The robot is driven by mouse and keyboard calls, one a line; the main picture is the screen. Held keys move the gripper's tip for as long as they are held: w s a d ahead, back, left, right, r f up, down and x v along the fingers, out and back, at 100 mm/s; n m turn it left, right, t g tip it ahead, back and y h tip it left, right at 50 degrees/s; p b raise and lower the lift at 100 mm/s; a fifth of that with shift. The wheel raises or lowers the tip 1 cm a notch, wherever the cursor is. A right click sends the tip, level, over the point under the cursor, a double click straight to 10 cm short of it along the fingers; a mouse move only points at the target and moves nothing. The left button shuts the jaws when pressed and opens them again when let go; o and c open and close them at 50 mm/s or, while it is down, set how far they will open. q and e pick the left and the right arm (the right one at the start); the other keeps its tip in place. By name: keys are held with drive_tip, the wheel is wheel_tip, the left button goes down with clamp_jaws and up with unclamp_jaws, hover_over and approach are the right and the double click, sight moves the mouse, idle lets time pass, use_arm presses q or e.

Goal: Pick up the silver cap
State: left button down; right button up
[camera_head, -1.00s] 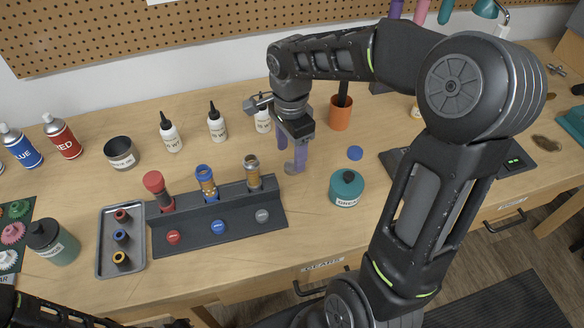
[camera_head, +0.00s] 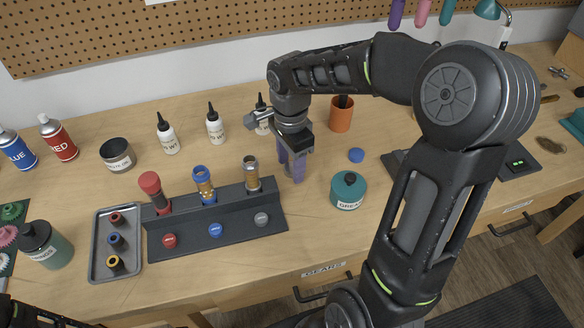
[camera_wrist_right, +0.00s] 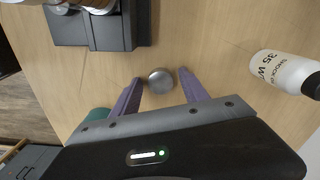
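The silver cap (camera_wrist_right: 160,81) is a small round metal piece on the wooden table in the right wrist view. It shows between the two purple fingertips of my right gripper (camera_wrist_right: 160,77), with a gap on each side. In the head view my right gripper (camera_head: 293,170) points down behind the right end of the black rack, and it hides the cap. The gripper is open. I cannot tell exactly how far the tips are above the table. My left gripper is out of view; only part of the left arm shows at the bottom left.
The black rack (camera_head: 177,244) holds red, blue and silver shock bodies just left of the gripper. A teal jar (camera_head: 348,191) and blue cap (camera_head: 356,155) lie to the right. White bottles (camera_head: 167,134) and an orange cup (camera_head: 341,114) stand behind. A grey tray (camera_head: 101,213) is at left.

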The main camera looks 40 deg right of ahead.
sight(290, 168)
clamp_jaws()
idle(0.3)
drive_tip(key=shift+r, duration=0.1)
wheel_tip(290, 168, up, 10)
drive_tip(key=p, duration=0.7)
idle(0.3)
